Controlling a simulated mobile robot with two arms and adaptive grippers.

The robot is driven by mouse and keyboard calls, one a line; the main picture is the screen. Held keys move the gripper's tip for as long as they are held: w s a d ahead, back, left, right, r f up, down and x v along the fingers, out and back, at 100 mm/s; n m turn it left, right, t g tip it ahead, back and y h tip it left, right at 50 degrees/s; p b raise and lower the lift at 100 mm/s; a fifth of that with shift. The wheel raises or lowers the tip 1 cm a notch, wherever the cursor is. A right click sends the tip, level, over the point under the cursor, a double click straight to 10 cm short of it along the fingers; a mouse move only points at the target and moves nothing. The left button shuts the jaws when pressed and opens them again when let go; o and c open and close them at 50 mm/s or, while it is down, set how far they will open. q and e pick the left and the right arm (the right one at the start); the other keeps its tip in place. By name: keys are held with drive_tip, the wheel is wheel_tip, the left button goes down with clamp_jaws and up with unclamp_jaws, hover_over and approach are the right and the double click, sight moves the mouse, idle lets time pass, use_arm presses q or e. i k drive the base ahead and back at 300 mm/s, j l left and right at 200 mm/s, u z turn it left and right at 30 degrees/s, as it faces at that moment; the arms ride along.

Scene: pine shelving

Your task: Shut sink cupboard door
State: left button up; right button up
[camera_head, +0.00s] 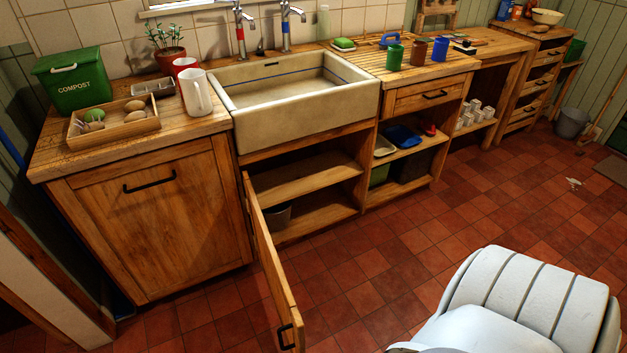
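The sink cupboard door (267,255) stands wide open below the sink. It is hinged at the cupboard's left side and swings out into the room, with its black handle (285,336) near the free edge. The cream sink (300,110) sits above the open cupboard (305,185), whose shelf and lower floor show. A grey pot (278,215) stands inside at the lower left, partly hidden by the door. Neither of my grippers shows in the head view.
A closed wooden cabinet (155,230) stands left of the door. Open shelves (400,152) stand to the right. The tiled floor (385,255) is clear in front of the cupboard. A white, rounded part of my own body fills the lower right.

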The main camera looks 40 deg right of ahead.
sight(291, 320)
drive_tip(key=i+j+z, duration=0.2)
drive_tip(key=z, duration=0.3)
drive_tip(key=i+j+z, duration=0.2)
drive_tip(key=z, duration=0.3)
drive_tip(key=i+j+z, duration=0.1)
drive_tip(key=j+z, duration=0.25)
drive_tip(key=z, duration=0.15)
